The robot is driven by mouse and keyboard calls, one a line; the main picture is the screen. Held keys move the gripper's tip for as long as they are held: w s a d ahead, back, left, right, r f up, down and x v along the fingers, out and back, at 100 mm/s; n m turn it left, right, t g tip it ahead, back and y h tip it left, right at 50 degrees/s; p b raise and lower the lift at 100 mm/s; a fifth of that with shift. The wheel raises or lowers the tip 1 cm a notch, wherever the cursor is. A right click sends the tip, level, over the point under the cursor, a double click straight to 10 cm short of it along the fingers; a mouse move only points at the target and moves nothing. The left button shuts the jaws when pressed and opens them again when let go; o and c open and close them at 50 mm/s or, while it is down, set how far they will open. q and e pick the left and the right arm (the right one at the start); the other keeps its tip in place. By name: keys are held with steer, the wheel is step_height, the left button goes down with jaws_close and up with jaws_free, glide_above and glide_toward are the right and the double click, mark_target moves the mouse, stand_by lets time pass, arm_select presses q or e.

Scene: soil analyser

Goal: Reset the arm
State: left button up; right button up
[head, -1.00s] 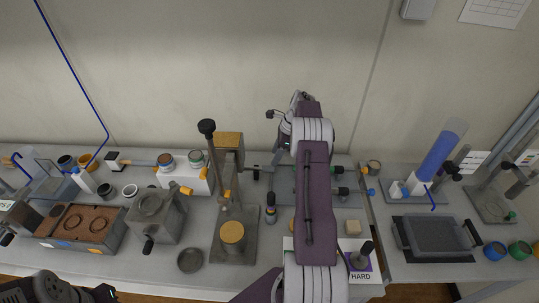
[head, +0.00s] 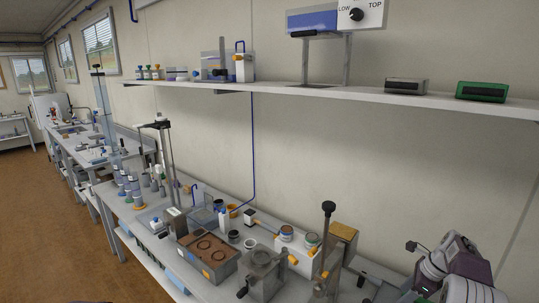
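A purple and white arm of mine (head: 458,268) is at the bottom right of the head view, in front of the bench's right end. Its gripper fingers cannot be made out there. My other arm and its gripper are out of the view. An upright lever with a black ball knob (head: 328,208) stands on the bench left of my arm, apart from it. A stand with a tan-topped block (head: 343,232) is just behind it. The lower part of this stand is cut off by the frame's bottom. Which arm the task means cannot be told.
The bench holds a brown-topped box (head: 207,257), a grey block device (head: 263,272), and a white stand with jars (head: 297,258). A wall shelf (head: 400,98) above carries a device with a LOW/TOP dial (head: 355,15). Open floor (head: 60,230) lies at the left.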

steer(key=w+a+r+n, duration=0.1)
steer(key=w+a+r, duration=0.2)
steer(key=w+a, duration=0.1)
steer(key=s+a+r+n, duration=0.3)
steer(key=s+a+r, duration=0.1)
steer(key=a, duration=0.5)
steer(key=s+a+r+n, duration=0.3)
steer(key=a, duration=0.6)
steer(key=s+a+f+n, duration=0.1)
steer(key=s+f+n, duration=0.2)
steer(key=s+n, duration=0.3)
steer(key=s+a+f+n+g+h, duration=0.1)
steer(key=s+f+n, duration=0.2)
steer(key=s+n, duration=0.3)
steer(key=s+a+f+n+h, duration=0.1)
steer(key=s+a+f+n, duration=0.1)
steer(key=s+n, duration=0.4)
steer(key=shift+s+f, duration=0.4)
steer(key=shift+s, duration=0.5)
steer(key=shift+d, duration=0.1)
